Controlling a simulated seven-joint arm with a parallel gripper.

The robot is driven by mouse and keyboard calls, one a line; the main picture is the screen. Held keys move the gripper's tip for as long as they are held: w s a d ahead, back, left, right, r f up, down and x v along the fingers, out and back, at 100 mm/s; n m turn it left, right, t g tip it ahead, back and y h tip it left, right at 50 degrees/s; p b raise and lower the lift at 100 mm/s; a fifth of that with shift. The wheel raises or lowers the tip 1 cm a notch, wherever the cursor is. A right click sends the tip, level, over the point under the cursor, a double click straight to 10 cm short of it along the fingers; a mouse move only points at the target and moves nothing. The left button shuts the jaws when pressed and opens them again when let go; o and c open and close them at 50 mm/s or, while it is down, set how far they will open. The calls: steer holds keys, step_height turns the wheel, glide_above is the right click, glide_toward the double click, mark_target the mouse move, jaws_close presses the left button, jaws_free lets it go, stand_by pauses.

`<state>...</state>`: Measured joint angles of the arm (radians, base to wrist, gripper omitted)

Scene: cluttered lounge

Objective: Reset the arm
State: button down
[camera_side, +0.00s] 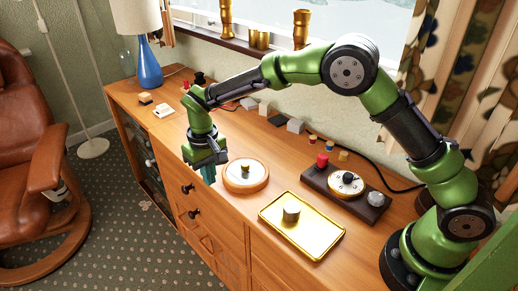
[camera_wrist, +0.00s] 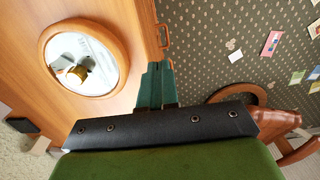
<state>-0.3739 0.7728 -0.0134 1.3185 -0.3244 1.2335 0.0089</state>
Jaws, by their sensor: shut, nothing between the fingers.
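My gripper (camera_side: 208,172) is at the end of my green and black arm, which arches over the wooden sideboard (camera_side: 178,128). The fingers point down near the sideboard's front edge, left of the round wood-rimmed dish (camera_side: 245,186). The teal fingers are together and empty. In the wrist view my gripper (camera_wrist: 157,68) shows at the middle, with the round dish (camera_wrist: 118,35) to its left and the sideboard edge beside it. A small gold and dark object stands on the dish.
A blue lamp (camera_side: 149,66) stands at the back left. Small blocks line the back. A brown armchair (camera_side: 30,180) stands on the patterned carpet.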

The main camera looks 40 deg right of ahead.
steer(key=s+d+r+m+t, duration=0.1)
steer(key=s+d+r+t, duration=0.1)
steer(key=s+d+r, duration=0.3)
steer(key=s+d+r+m+t+y, duration=0.1)
steer(key=s+d+r, duration=0.4)
steer(key=s, duration=0.6)
steer(key=s+d+r+m+t+y, duration=0.1)
steer(key=s+d+r+t, duration=0.3)
steer(key=s+r, duration=0.4)
steer(key=shift+s+d+r+m, duration=0.3)
steer(key=shift+s+d+m, duration=0.2)
steer(key=shift+d, duration=0.2)
